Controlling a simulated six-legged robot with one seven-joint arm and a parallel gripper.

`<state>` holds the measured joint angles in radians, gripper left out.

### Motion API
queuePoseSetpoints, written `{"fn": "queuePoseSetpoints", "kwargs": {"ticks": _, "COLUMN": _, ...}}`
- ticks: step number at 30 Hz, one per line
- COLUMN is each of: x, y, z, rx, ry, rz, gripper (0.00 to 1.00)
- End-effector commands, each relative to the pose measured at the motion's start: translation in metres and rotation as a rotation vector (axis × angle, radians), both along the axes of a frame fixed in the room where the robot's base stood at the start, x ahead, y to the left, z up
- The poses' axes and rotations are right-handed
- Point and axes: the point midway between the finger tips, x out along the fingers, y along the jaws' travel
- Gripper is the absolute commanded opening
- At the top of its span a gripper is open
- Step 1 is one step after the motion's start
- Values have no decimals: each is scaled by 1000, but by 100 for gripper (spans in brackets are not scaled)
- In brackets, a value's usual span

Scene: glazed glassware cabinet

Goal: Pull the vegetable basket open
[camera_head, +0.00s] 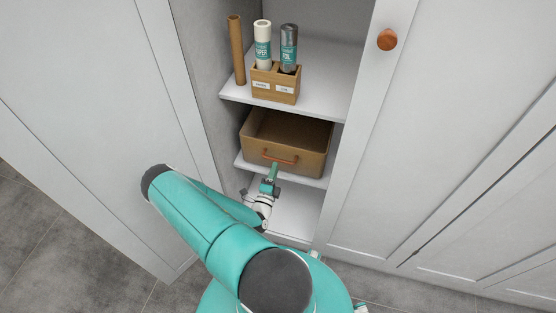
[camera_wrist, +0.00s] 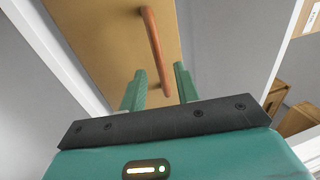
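The vegetable basket (camera_head: 312,162) is a brown box on the middle shelf of the open cabinet. A copper bar handle (camera_head: 281,158) is fixed to its front. My gripper (camera_head: 272,174) is in front of the basket, just below the handle in the head view. In the wrist view, the two green fingers (camera_wrist: 159,88) are apart, with the handle (camera_wrist: 153,42) showing between and beyond them. The fingers are not closed on it. The basket front (camera_wrist: 110,40) fills the upper middle of that view. Whether a fingertip touches the handle, I cannot tell.
The upper shelf (camera_head: 315,100) holds a wooden caddy (camera_head: 275,88) with two labelled rolls and a brown tube (camera_head: 236,50). The lower shelf (camera_head: 297,213) looks mostly bare. A cabinet door (camera_head: 90,110) stands on the left; a closed door with a round knob (camera_head: 387,40) is on the right.

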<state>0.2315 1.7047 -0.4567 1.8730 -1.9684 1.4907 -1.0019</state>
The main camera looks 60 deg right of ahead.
Motion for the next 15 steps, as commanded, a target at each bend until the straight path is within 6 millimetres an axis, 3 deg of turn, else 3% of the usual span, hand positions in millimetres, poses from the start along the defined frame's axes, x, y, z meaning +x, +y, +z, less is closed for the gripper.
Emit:
{"fn": "queuePoseSetpoints", "kwargs": {"ticks": 6, "x": 6, "y": -38, "z": 7, "rx": 0, "ry": -2, "rz": -3, "gripper": 32}}
{"fn": "queuePoseSetpoints", "kwargs": {"ticks": 15, "x": 8, "y": -53, "z": 10, "rx": 0, "ry": 0, "rz": 0, "gripper": 32}}
